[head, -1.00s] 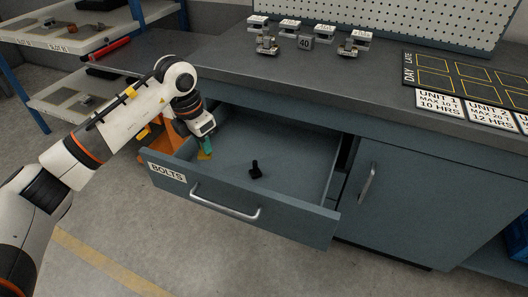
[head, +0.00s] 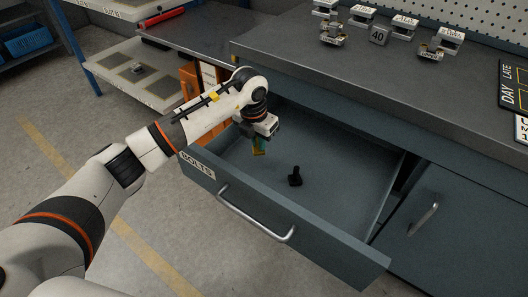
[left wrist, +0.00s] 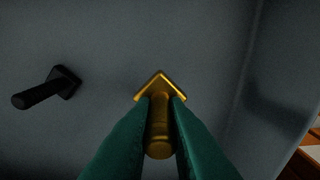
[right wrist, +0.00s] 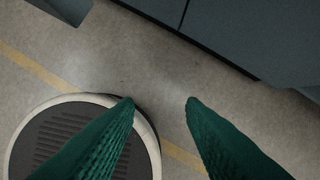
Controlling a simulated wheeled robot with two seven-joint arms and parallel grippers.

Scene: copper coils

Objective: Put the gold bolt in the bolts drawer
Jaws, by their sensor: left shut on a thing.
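The gold bolt (left wrist: 158,112) is between the green fingers of my left gripper (left wrist: 160,108), with its square head showing past the fingertips in the left wrist view. In the head view my left gripper (head: 259,146) is inside the open bolts drawer (head: 335,226), near its left end, shut on the bolt. Whether the bolt touches the drawer floor I cannot tell. My right gripper (right wrist: 160,103) is open and empty above the floor.
The drawer handle (head: 256,216) sticks out in front. The grey worktop (head: 320,78) overhangs the back of the drawer, with a 40 block (head: 379,35) and small labelled holders on it. Shelves (head: 135,62) stand at the left. The drawer's middle is mostly clear.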

